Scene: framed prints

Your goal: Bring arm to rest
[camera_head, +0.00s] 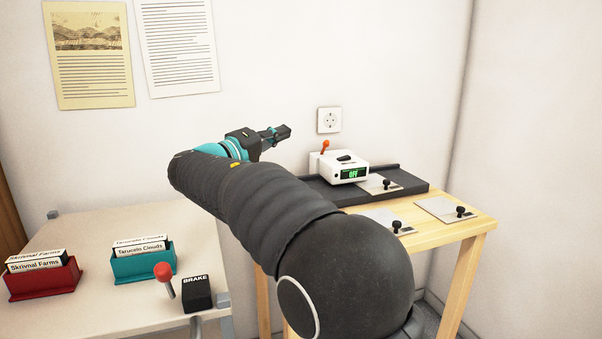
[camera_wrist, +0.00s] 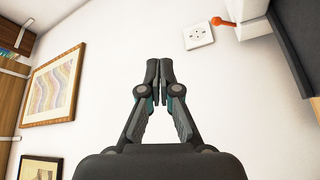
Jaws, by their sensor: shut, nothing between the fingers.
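My gripper (camera_head: 283,132) is up in the air in front of the white wall, left of the wall socket (camera_head: 329,120) and above the gap between the two tables. My dark, ribbed arm reaches from the lower middle up and left, then bends to the right at a teal wrist. In the wrist view my gripper (camera_wrist: 159,72) has its fingertips together with nothing between them. It points at bare wall, and the socket (camera_wrist: 198,36) is to its upper right.
A white device reading OFF (camera_head: 345,167), with an orange lever, stands on a dark tray (camera_head: 410,184) on the wooden table (camera_head: 478,225). Several plates with black knobs lie there. The left table (camera_head: 100,228) holds a red box (camera_head: 42,282), a teal box (camera_head: 143,264) and a BRAKE block (camera_head: 197,293).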

